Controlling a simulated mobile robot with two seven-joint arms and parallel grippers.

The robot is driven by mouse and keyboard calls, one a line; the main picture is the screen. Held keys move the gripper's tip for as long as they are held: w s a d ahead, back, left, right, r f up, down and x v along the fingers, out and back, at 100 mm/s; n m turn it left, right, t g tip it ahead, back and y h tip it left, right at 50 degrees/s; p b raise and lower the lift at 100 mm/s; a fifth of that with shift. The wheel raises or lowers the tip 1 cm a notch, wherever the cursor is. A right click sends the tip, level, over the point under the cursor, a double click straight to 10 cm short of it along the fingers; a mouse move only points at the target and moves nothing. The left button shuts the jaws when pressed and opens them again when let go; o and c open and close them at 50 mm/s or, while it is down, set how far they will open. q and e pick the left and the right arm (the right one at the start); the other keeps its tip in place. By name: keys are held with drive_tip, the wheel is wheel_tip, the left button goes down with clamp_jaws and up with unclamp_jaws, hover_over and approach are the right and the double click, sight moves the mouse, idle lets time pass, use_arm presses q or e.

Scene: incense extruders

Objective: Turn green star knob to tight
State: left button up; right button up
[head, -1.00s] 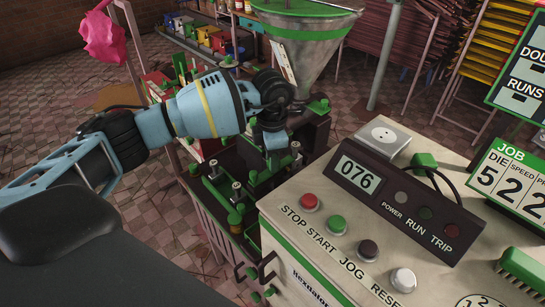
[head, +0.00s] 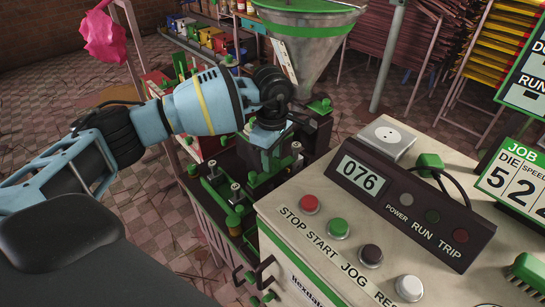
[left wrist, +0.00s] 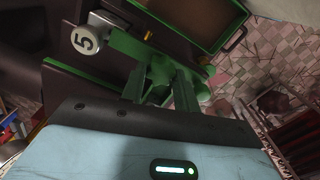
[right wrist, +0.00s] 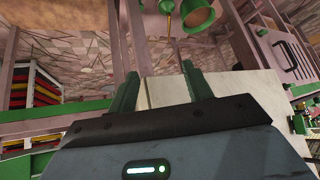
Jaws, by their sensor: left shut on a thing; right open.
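My left gripper (head: 272,148) is over the green and dark extruder (head: 240,180) beside the control console, below the steel hopper (head: 312,50). In the left wrist view, its green fingers (left wrist: 160,90) are shut on a green lobed knob, which I take for the star knob (left wrist: 161,70). The fingers hide part of the knob, and the gripper mostly hides it in the head view. I cannot read how tight it is. My right gripper (right wrist: 160,88) is open and empty in the right wrist view, and out of the head view.
The console (head: 330,262) with its push buttons and "076" display (head: 361,174) stands right of the extruder. A green-edged job board (head: 515,182) is at the far right. In the right wrist view, a pale panel (right wrist: 165,92) lies beyond the fingers.

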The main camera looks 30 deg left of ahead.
use_arm(q)
drive_tip(key=shift+m, duration=0.3)
drive_tip(key=shift+r, duration=0.1)
drive_tip(key=o, duration=1)
wheel_tip(320, 180, up, 7)
drive_tip(key=shift+r, duration=0.35)
idle(0.3)
